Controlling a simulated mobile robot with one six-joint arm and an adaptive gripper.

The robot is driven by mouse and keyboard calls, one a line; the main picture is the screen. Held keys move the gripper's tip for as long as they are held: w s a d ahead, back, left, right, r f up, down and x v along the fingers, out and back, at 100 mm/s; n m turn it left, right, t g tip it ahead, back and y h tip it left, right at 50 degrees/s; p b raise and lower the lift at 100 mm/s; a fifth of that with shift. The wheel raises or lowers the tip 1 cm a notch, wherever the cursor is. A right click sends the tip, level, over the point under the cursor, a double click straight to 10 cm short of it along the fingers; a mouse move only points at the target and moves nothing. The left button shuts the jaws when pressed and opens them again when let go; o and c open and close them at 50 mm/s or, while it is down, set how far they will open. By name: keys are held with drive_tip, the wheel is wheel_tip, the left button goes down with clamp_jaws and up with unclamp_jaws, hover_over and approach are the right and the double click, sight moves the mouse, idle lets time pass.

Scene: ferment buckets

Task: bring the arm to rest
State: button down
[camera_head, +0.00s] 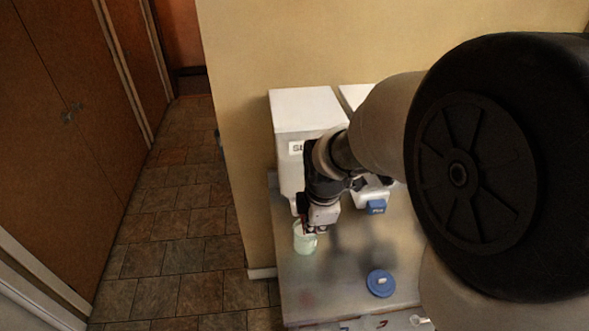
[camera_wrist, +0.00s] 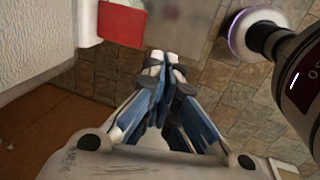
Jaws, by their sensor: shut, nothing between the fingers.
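My arm reaches in from the right in the head view and bends down over the table's left part. My gripper (camera_head: 313,229) points down just above or beside a pale green cup (camera_head: 304,242), overlapping its upper edge in this view; I cannot tell whether they touch. In the wrist view my gripper (camera_wrist: 166,62) has its fingertips together, with nothing visible between them.
A white bucket (camera_head: 303,110) with a label stands at the table's back left. Another white one (camera_head: 355,95) beside it is mostly hidden by my arm. A blue tap (camera_head: 376,207) and blue lid (camera_head: 380,283) show. A red tap (camera_wrist: 122,22) is near my fingers.

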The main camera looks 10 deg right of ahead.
drive_tip(key=s+d+f+m+t+b, duration=0.1)
drive_tip(key=s+f+m+b, duration=0.1)
drive_tip(key=s+m+b, duration=0.6)
drive_tip(key=s+d+f+m+t+b, duration=0.1)
drive_tip(key=s+f+m+b, duration=0.1)
drive_tip(key=s+m+b, duration=0.7)
drive_tip(key=s+m, duration=0.1)
drive_tip(key=s, duration=0.2)
drive_tip(key=shift+d+f, duration=0.3)
drive_tip(key=shift+d, duration=0.05)
